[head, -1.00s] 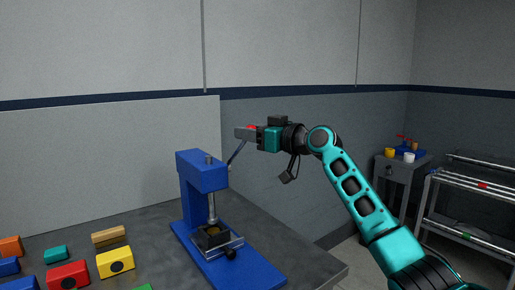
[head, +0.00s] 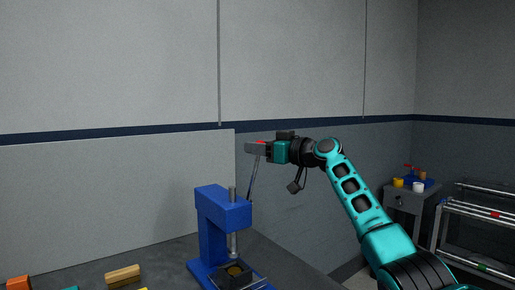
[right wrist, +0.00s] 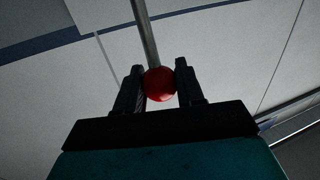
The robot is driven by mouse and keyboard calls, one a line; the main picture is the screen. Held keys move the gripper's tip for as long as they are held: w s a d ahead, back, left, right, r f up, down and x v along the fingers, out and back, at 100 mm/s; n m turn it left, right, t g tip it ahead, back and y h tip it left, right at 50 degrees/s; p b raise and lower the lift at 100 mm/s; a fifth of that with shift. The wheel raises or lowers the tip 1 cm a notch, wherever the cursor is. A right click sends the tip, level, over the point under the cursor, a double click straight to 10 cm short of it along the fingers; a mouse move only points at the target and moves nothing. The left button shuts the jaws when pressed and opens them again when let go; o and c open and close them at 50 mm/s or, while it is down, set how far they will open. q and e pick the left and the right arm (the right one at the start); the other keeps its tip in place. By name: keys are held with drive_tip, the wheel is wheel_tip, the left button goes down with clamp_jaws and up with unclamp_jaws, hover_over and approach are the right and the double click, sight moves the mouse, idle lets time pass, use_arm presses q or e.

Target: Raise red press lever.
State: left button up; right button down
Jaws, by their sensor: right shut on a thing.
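The blue press (head: 222,210) stands on the grey workbench, with its steel ram (head: 232,220) above a dark fixture (head: 234,275). Its thin steel lever (head: 253,180) points steeply up, leaning slightly right, and ends at my right gripper (head: 256,147). In the right wrist view the red ball knob (right wrist: 159,84) sits between the two fingers of my right gripper (right wrist: 160,72), shut on it, with the lever rod (right wrist: 147,35) running away from it. In the head view the fingers mostly hide the knob. My left gripper is not in view.
An orange block (head: 19,283) and a wooden block (head: 123,275) lie on the bench (head: 170,262) left of the press. A grey panel (head: 110,200) stands behind. A small cabinet (head: 408,203) with cups and a rail rack (head: 480,235) are at the right.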

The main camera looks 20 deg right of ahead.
drive_tip(key=shift+d+r, duration=0.1)
drive_tip(key=shift+r, duration=0.45)
drive_tip(key=c, duration=1.1)
unclamp_jaws()
drive_tip(key=shift+w, duration=0.1)
drive_tip(key=o, duration=0.3)
drive_tip(key=shift+w+f, duration=0.15)
drive_tip(key=shift+f, duration=0.1)
drive_tip(key=shift+o, duration=0.2)
drive_tip(key=shift+f, duration=0.1)
drive_tip(key=b+v, duration=0.2)
drive_tip(key=v, duration=1.1)
drive_tip(key=shift+b, duration=0.3)
